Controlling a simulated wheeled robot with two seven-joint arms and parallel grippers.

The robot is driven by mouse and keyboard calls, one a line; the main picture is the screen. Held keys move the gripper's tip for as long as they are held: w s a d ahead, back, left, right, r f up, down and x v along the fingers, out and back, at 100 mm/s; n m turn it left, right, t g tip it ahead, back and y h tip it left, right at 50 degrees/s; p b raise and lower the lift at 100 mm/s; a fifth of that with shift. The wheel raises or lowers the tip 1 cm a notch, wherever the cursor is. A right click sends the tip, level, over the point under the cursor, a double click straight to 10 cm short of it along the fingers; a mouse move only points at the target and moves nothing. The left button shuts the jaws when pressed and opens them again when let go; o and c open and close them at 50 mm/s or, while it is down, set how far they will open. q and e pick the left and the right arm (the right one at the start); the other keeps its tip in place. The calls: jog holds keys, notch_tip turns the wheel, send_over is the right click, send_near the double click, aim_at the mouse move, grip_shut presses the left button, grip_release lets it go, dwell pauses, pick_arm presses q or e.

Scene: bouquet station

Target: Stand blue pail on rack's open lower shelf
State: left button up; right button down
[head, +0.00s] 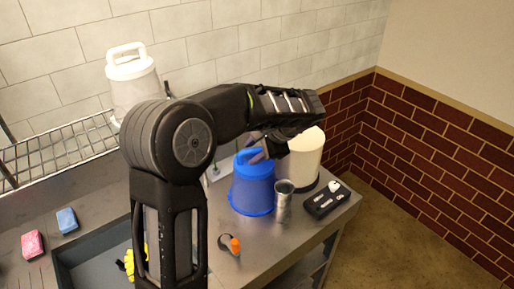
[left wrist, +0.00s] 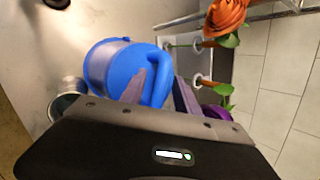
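The blue pail (head: 252,192) stands on the steel table with its handle on top. It also shows in the left wrist view (left wrist: 112,65), where its handle (left wrist: 160,84) lies between the two fingers. My left gripper (head: 262,152) is over the top of the pail, and its fingers (left wrist: 160,95) are apart, one on each side of the handle. Contact cannot be told. A wire rack shelf (head: 62,142) is at the left by the wall, with a white lidded pail (head: 132,82) at its right end. A lower shelf cannot be made out. My right gripper is not in view.
A metal cup (head: 283,204) stands close beside the blue pail, with a cream container (head: 306,160) behind and a black tray (head: 326,203) to the right. An orange-tipped item (head: 235,245) lies in front. Orange flowers (left wrist: 226,16) show in the left wrist view.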

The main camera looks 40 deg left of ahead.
pick_arm(q)
jog(key=shift+d+r, duration=0.1)
jog(key=shift+r, duration=0.05)
jog(key=shift+d+r, duration=0.2)
jog(key=shift+r, duration=0.05)
jog(key=v, duration=0.4)
jog(key=shift+d+r+b, duration=0.15)
jog(key=shift+r+b, duration=0.05)
jog(key=shift+b, duration=0.1)
jog(key=p+v, duration=0.3)
jog(key=v, duration=0.3)
jog(key=shift+d+r, duration=0.2)
jog(key=shift+r, duration=0.1)
